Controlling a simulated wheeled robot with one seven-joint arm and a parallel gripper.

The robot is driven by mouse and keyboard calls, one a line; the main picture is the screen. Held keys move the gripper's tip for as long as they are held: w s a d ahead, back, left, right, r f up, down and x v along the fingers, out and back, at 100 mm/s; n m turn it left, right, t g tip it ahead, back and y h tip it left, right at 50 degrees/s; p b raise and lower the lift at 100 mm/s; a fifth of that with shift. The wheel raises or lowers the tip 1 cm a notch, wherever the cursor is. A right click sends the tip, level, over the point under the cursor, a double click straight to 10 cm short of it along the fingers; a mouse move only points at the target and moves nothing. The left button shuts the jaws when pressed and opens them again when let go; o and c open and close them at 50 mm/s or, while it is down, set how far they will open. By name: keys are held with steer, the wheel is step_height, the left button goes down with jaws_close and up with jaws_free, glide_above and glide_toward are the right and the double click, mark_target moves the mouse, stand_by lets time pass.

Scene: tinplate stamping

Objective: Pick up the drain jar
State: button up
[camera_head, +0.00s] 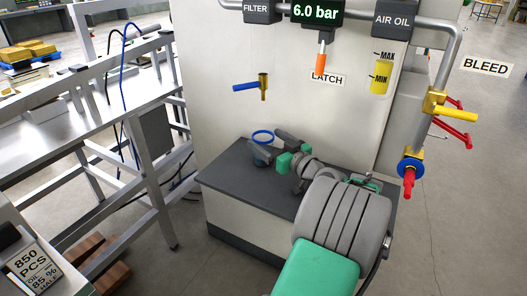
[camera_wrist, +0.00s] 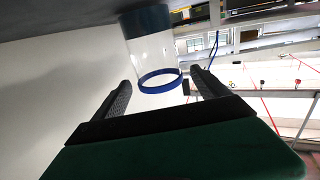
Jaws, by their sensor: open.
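The drain jar (camera_head: 262,136) is a clear jar with a blue rim and a blue base. It stands upright on the dark grey shelf (camera_head: 235,170) in front of the white panel. In the wrist view, where the scene appears upside down, the jar (camera_wrist: 155,55) shows with its blue rim toward me. My gripper (camera_head: 274,145) is open at the right of the jar, partly hiding it in the head view. In the wrist view, the fingers of my gripper (camera_wrist: 161,80) are on either side of the jar's rim. I cannot tell whether they touch it.
A brass valve with a blue lever (camera_head: 263,87) sticks out from the panel above the shelf. An orange-tipped latch (camera_head: 321,62) and a yellow oil gauge (camera_head: 380,77) are higher up.

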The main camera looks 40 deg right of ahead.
mark_target(257, 133)
steer(key=w, duration=0.5)
steer(key=shift+w+d, duration=0.1)
steer(key=shift+w, duration=0.2)
steer(key=shift+c, duration=0.4)
steer(key=shift+r, duration=0.15)
steer(key=c, duration=1.7)
